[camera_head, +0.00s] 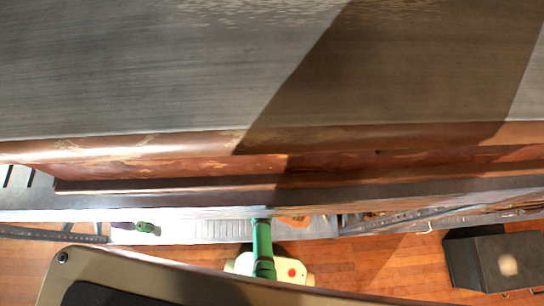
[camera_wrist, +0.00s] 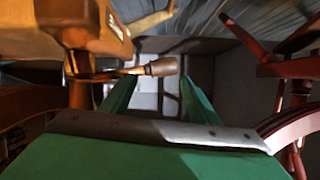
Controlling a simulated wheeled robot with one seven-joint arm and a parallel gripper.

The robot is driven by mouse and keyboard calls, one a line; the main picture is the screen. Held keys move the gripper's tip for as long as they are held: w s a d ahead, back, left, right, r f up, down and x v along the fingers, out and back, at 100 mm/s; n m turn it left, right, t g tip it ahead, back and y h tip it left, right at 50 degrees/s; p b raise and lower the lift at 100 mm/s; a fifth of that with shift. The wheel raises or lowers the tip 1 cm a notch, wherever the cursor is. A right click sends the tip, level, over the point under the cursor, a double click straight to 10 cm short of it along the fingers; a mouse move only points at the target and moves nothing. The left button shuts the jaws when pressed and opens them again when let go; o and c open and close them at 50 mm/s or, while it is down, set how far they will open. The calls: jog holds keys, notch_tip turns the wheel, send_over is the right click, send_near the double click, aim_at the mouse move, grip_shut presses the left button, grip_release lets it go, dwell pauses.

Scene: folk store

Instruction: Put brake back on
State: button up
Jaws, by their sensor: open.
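In the head view, a green part of my arm (camera_head: 263,248) shows below the counter edge; the fingertips and the lever are hidden.
A large grey top with a worn brown wooden edge (camera_head: 170,143) fills the upper head view. Dark red wooden legs (camera_wrist: 285,70) stand close on the right in the wrist view. A dark box (camera_head: 490,258) stands on the wooden floor (camera_head: 375,262) at the lower right.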

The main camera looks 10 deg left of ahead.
jog(key=shift+d+r+m+y, duration=0.1)
jog(key=shift+r+m+y, duration=0.5)
jog(key=shift+r+m, duration=0.1)
jog(key=shift+d+r, duration=0.15)
jog(key=shift+r, duration=0.05)
